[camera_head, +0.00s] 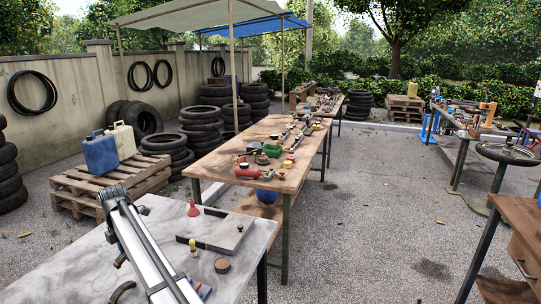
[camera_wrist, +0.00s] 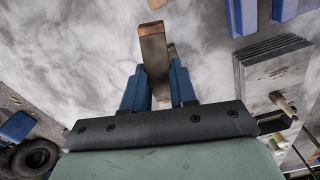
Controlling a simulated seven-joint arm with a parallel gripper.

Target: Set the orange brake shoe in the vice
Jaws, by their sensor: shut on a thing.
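In the wrist view my gripper (camera_wrist: 157,85) has its two blue fingers closed on an upright, copper-brown block (camera_wrist: 154,55) with a brighter orange end. It looks like the brake shoe, held over the pale marbled tabletop (camera_wrist: 90,45). The fingers hide its lower part. Two blue blocks (camera_wrist: 242,15) at the top right may be the vice's jaws; I cannot be sure. A grey ribbed metal block (camera_wrist: 270,65) is just below them, right of my gripper and apart from it. In the head view my arm crosses the near table, and neither gripper nor vice shows clearly.
The near table (camera_head: 60,258) holds a red cone (camera_head: 193,208), a flat grey plate (camera_head: 222,234), a small yellow bottle (camera_head: 193,247) and a brown disc (camera_head: 222,265). A wooden table (camera_head: 222,160) with many small items stands behind. Gravel floor (camera_head: 370,200) is open at the right.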

